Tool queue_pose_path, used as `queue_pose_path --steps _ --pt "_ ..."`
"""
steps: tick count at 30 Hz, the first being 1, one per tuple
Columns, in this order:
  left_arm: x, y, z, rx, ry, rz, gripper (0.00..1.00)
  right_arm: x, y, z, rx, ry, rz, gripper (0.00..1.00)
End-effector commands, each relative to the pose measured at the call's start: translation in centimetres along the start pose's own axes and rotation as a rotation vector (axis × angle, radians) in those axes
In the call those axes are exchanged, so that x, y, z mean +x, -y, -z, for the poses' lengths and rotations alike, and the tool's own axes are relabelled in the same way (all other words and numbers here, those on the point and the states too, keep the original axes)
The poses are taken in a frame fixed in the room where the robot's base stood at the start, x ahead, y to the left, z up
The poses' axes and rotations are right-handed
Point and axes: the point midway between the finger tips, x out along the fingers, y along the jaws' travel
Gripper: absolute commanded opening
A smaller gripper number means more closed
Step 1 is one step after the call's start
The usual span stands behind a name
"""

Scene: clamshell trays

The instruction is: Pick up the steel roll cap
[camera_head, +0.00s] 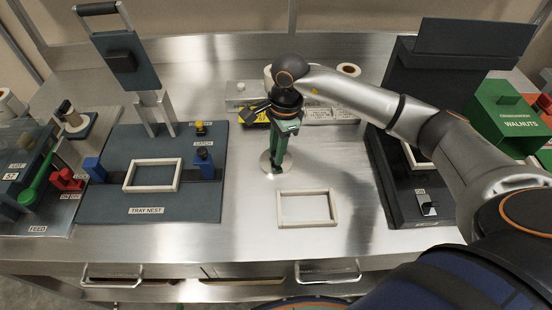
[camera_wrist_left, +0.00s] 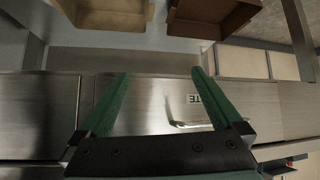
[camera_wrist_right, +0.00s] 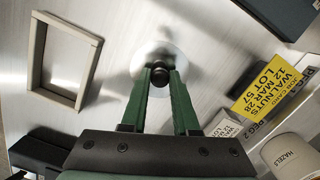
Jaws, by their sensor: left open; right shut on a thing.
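The steel roll cap (camera_head: 285,168) is a round shiny disc with a dark knob on top, in the middle of the steel bench in the head view. In the right wrist view the disc (camera_wrist_right: 172,54) shows just beyond my fingertips. My right gripper (camera_head: 276,170) points down over it, its green fingers shut on the dark knob (camera_wrist_right: 160,76). I cannot tell whether the disc touches the bench or is slightly raised. My left gripper (camera_wrist_left: 160,74) is open and empty in the left wrist view, with drawer fronts behind it.
A pale rectangular frame (camera_head: 307,222) lies just in front of the cap. The tray nest plate (camera_head: 110,205) stands left, a dark machine (camera_head: 400,206) right. Behind are label rolls (camera_head: 348,69) and a yellow walnuts label (camera_wrist_right: 268,87). A green walnuts box (camera_head: 505,112) is far right.

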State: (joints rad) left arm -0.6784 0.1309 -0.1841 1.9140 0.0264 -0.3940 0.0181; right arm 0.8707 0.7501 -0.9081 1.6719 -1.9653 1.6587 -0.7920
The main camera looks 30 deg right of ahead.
Motion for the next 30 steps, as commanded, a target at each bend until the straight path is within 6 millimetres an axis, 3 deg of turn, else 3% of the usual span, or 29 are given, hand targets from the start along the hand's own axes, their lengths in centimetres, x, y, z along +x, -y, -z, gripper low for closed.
queue_pose_path --steps 11,17,26,30 --pt "0.2 0.0 -0.1 0.0 -0.001 0.0 1.0 -0.6 0.1 -0.1 0.0 0.0 0.004 0.0" --pt "0.8 0.1 -0.8 0.0 -0.001 0.0 1.0 -3.1 0.2 -0.4 -0.002 0.001 0.008 0.0" --pt "1.3 0.1 -1.4 0.0 -0.001 0.0 1.0 -8.6 0.9 -6.3 -0.005 0.002 0.007 0.0" --pt "1.7 0.1 -1.9 0.0 0.0 0.0 1.0 -9.4 1.3 -9.5 -0.006 0.002 0.002 0.0"
